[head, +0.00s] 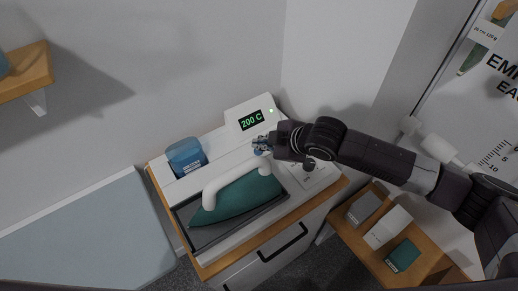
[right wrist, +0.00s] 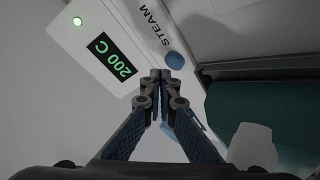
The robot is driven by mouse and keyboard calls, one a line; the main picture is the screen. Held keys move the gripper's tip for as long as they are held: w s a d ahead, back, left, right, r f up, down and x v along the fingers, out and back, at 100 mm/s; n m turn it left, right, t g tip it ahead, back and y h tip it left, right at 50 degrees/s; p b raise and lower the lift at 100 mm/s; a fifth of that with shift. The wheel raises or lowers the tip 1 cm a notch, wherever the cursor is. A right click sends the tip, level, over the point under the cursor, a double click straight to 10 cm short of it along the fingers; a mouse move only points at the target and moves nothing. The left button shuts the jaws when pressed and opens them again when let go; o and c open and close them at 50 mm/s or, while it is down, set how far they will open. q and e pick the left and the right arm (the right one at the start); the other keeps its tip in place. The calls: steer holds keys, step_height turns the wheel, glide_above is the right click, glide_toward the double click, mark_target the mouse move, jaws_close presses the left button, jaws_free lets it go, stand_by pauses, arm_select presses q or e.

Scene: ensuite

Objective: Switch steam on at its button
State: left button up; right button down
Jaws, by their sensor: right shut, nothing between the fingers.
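The STEAM button, a blue round knob, shows in the right wrist view (right wrist: 174,60) beside the STEAM label (right wrist: 147,23). It sits on a white unit (head: 236,114) whose display reads 200 C in green (right wrist: 111,57). My right gripper (head: 262,146) is shut and empty, just in front of this unit. In the right wrist view its fingertips (right wrist: 161,76) are close beside the button; I cannot tell whether they touch it. In the head view the button is not clearly visible behind the gripper. My left gripper is not in view.
A teal iron (head: 232,206) with a white handle (head: 224,187) rests in a dark tray just before the gripper. A blue container (head: 186,156) stands left of the unit. A low wooden shelf (head: 355,241) with boxes is at the right. A green light (head: 271,111) glows on the unit.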

mark_target(260, 152)
steer(key=shift+f, duration=0.25)
steer(key=shift+f, duration=0.55)
stand_by(0.6)
steer(key=shift+r+p, duration=0.95)
steer(key=shift+p, duration=0.05)
steer(key=shift+r, duration=0.1)
step_height(260, 152, up, 6)
steer(key=p, duration=0.5)
steer(key=shift+p, duration=0.35)
